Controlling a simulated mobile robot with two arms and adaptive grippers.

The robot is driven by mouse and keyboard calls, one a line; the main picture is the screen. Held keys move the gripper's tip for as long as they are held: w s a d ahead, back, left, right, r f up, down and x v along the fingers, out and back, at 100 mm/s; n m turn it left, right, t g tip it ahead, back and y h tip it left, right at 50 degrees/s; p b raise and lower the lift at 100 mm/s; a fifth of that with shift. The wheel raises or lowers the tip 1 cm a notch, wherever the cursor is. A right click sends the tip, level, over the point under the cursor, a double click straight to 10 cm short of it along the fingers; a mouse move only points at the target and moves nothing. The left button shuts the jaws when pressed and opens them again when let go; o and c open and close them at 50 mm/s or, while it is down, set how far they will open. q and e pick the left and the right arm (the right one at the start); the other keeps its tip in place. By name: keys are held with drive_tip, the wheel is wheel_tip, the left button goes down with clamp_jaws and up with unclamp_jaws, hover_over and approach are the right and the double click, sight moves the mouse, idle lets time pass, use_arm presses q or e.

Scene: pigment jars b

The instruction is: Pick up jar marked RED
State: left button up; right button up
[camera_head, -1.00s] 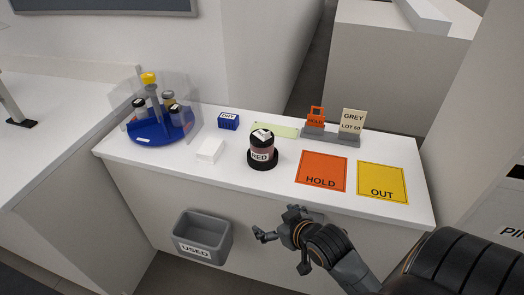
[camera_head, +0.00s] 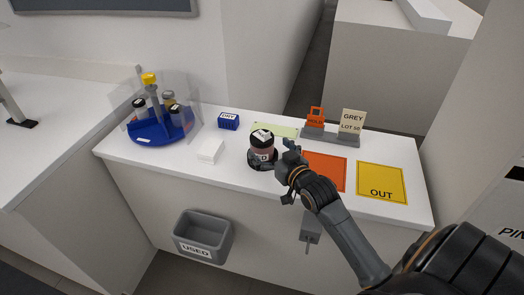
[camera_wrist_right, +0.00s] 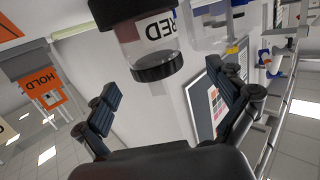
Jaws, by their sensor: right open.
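The jar marked RED (camera_head: 263,152) stands upright on the counter. It has a dark lid with a white label on top and a black base ring. Its label is partly hidden by my right gripper (camera_head: 279,158), which is at its right front side. In the right wrist view the jar (camera_wrist_right: 147,40) appears upside down, ahead of and between the spread fingers of the gripper (camera_wrist_right: 164,84). The fingers are open and empty; I cannot tell from the head view whether one touches the jar. My left gripper is out of view.
A blue carousel (camera_head: 148,136) with several jars and a clear shield stands left. A white block (camera_head: 210,150) and blue DRY box (camera_head: 228,121) are nearby. The orange mat (camera_head: 333,174), yellow OUT mat (camera_head: 381,182) and sign holder (camera_head: 330,138) are right. A grey USED bin (camera_head: 203,237) is below.

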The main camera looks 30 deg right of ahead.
sight(262, 136)
drive_tip(key=shift+w+d+f+p, duration=0.15)
drive_tip(key=shift+w+d, duration=0.05)
drive_tip(key=shift+w, duration=0.75)
drive_tip(key=shift+w+d+f+p, duration=0.1)
drive_tip(key=shift+w+d+p, duration=0.05)
drive_tip(key=shift+w, duration=0.75)
drive_tip(key=shift+w+d+f+p, duration=0.15)
drive_tip(key=shift+w+d, duration=0.05)
drive_tip(key=shift+w, duration=0.75)
drive_tip(key=c, duration=1.6)
drive_tip(key=shift+r, duration=0.1)
drive_tip(key=shift+c, duration=0.7)
